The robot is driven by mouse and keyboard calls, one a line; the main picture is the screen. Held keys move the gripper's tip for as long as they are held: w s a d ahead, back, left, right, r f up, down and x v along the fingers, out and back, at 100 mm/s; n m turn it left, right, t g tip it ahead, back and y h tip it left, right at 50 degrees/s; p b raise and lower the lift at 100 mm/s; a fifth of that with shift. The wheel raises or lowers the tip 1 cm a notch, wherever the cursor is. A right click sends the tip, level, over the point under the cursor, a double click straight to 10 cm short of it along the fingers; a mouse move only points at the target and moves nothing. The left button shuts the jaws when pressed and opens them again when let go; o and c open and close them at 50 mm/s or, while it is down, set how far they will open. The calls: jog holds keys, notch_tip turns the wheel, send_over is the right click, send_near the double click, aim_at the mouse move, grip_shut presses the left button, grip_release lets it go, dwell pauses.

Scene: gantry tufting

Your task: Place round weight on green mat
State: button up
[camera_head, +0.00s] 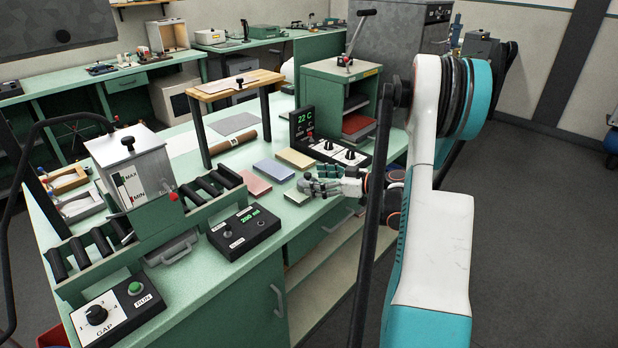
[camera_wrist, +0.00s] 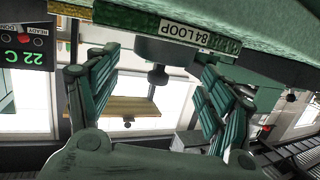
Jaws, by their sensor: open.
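The round weight (camera_wrist: 150,50), a grey cylinder with a dark knob, shows upside down in the wrist view. It appears to stand on the green mat (camera_wrist: 120,16), whose edge carries an "84 LOOP" label; I cannot tell if it lies fully on it. My gripper (camera_wrist: 157,88) is open, its two green fingers to the left and right of the knob, apart from it. In the head view my gripper (camera_head: 318,187) is low over the bench front, beside a pale green mat (camera_head: 295,198).
Pink (camera_head: 253,183), blue (camera_head: 273,170) and yellow (camera_head: 295,158) mats lie left of and behind my gripper. A 22 C controller (camera_head: 303,122) stands close behind. A wooden stand (camera_head: 238,84), roller unit (camera_head: 150,232) and green cabinet (camera_head: 323,90) crowd the bench.

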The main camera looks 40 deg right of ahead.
jog(key=p+v, duration=0.1)
jog(key=v, duration=0.7)
jog(key=shift+s+p, duration=0.3)
jog(key=shift+p, duration=0.1)
jog(key=shift+r, duration=0.15)
